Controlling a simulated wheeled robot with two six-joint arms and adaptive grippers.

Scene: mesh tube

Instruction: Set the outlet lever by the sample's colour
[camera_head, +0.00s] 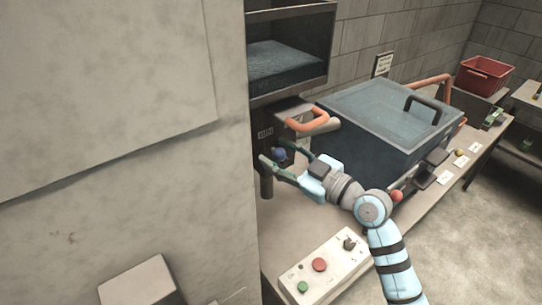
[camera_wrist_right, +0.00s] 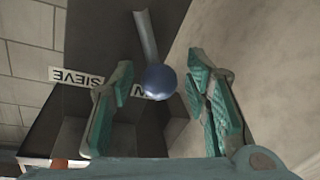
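My right gripper (camera_head: 275,151) is open, its fingers on either side of a blue ball knob (camera_head: 279,155) below an orange handle. In the right wrist view the blue knob (camera_wrist_right: 160,81) sits on the end of a grey rod (camera_wrist_right: 146,38), between the two open fingers (camera_wrist_right: 160,105). I see a gap on each side of it; the fingers do not close on it. A white label reading "SIEVE" (camera_wrist_right: 78,78) shows upside down behind, partly hidden by a finger. My left gripper is not in view.
A big blue-grey box (camera_head: 365,135) with a black handle stands on the bench. A control box (camera_head: 325,268) with red and green buttons is in front. A red ball (camera_head: 397,196) and a yellow ball (camera_head: 459,152) are to the right. A pale wall (camera_head: 110,110) fills the left.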

